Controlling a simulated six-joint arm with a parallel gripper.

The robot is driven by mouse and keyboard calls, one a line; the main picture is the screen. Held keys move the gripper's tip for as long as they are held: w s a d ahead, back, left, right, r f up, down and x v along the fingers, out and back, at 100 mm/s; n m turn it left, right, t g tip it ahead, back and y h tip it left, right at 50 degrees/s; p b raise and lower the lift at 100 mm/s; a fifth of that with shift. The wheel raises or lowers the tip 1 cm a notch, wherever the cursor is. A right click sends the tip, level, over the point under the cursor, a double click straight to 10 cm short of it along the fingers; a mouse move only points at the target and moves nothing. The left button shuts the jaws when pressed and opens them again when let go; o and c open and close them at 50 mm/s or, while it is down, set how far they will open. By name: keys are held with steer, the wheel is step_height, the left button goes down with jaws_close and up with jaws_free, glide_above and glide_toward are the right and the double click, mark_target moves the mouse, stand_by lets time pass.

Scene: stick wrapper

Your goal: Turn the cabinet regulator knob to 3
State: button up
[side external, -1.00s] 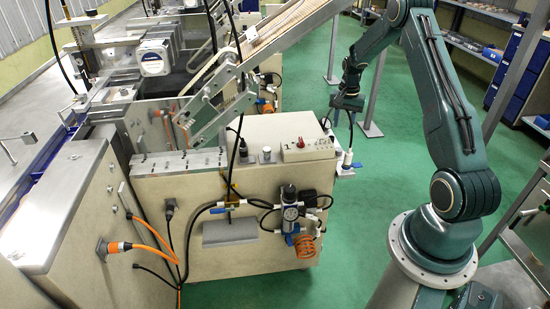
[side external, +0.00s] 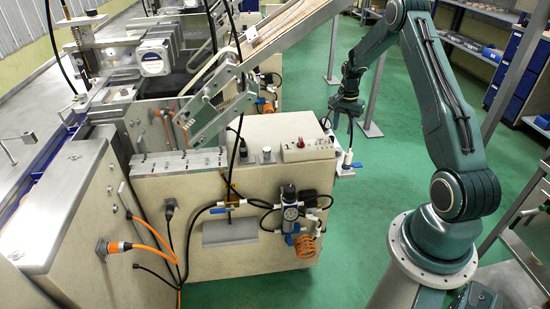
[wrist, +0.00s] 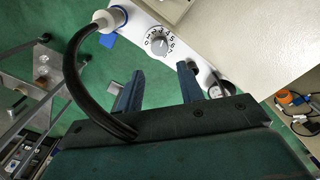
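The regulator knob (wrist: 159,44) is a small grey round knob on a white plate. Black numbers from 0 to 7 ring it in the wrist view. Its pointer is too small to read with certainty. My gripper (wrist: 160,70) is open, with its two blue-grey fingers apart and nothing between them. The knob shows just beyond the fingertips, roughly centred between them, with no visible contact. The knob cannot be clearly made out there.
A white fitting with a blue ring (wrist: 117,16) and a black hose (wrist: 72,62) sit left of the knob. The cabinet body (wrist: 245,45) is close on the right. A control box (side external: 305,149) stands on the cabinet top. A metal post (side external: 375,95) stands behind my gripper.

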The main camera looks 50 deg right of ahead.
mark_target(339, 149)
step_height(339, 149, down, 10)
steer(key=shift+r, duration=0.2)
stand_by(0.4)
steer(key=c, duration=0.7)
